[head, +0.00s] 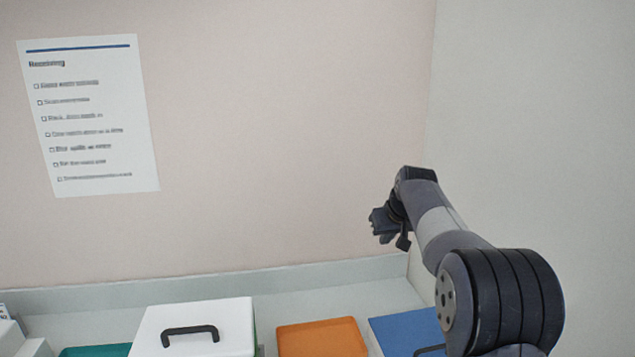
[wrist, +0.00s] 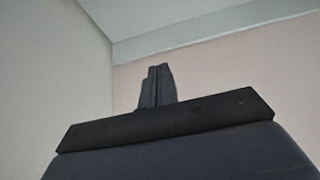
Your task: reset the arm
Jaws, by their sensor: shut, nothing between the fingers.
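My gripper (head: 388,236) is at the end of my raised arm in the right half of the head view, above the counter and in front of the corner of the walls. In the wrist view my gripper (wrist: 156,84) shows its two dark fingers together, with nothing between them. Behind them are bare walls and a pale ledge or edge at the top. My gripper touches nothing that I can see.
Below stand a white box with a dark handle (head: 205,320), an orange tray (head: 322,338), a blue tray (head: 400,330) partly behind my arm, and a teal item (head: 95,351). A "Receiving" sheet (head: 90,115) hangs on the wall (head: 290,110). The air left of my gripper is clear.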

